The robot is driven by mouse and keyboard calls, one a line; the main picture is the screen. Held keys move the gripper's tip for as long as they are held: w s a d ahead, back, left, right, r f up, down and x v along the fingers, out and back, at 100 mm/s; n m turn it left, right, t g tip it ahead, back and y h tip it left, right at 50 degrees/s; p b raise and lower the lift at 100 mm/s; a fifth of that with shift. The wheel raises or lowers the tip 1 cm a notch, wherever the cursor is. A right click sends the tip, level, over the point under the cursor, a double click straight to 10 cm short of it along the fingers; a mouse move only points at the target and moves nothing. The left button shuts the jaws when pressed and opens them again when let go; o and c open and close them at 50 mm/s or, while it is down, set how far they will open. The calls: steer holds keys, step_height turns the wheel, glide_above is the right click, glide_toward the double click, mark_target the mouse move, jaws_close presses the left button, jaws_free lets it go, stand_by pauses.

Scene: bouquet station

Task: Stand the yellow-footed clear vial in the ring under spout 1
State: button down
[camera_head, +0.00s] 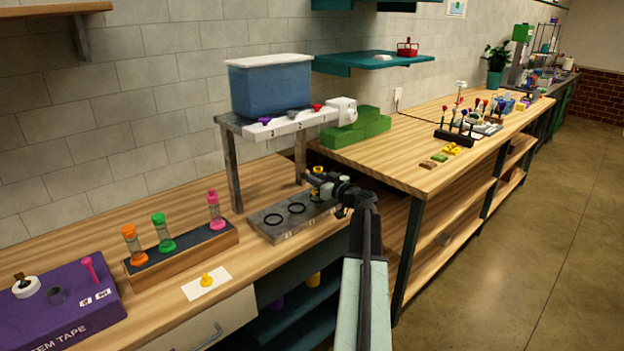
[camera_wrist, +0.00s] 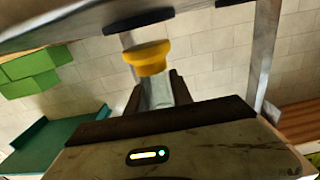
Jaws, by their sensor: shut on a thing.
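My gripper (camera_head: 318,184) is shut on the clear vial, near the right end of the grey ring plate (camera_head: 262,232). In the wrist view, which is upside down, the vial's clear body (camera_wrist: 157,93) sits between my jaws (camera_wrist: 155,98), with its yellow foot (camera_wrist: 147,57) beyond them. The foot appears apart from a black ring (camera_wrist: 152,18) on the plate; how high it is I cannot tell. In the head view, yellow shows above and below my jaws. Two black rings (camera_head: 296,208) lie clear to the left; the right end of the plate is partly hidden by my gripper.
A rack with a blue tank (camera_head: 270,90) and coloured spouts (camera_head: 264,120) stands over the plate, its metal legs (camera_head: 232,170) close by. A wooden holder (camera_head: 182,251) with several vials is at left. Green blocks (camera_head: 361,128) stand behind to the right.

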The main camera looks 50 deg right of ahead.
steer(key=shift+f+b, duration=0.55)
steer(key=shift+f, duration=0.1)
steer(key=c, duration=1.1)
jaws_free()
steer(key=shift+r, duration=0.1)
steer(key=shift+r+p, duration=0.25)
steer(key=shift+p, duration=0.05)
steer(key=shift+r+p, duration=0.7)
steer(key=s, duration=1.2)
steer(key=shift+a+f+b, duration=0.35)
steer(key=shift+a+f, duration=0.05)
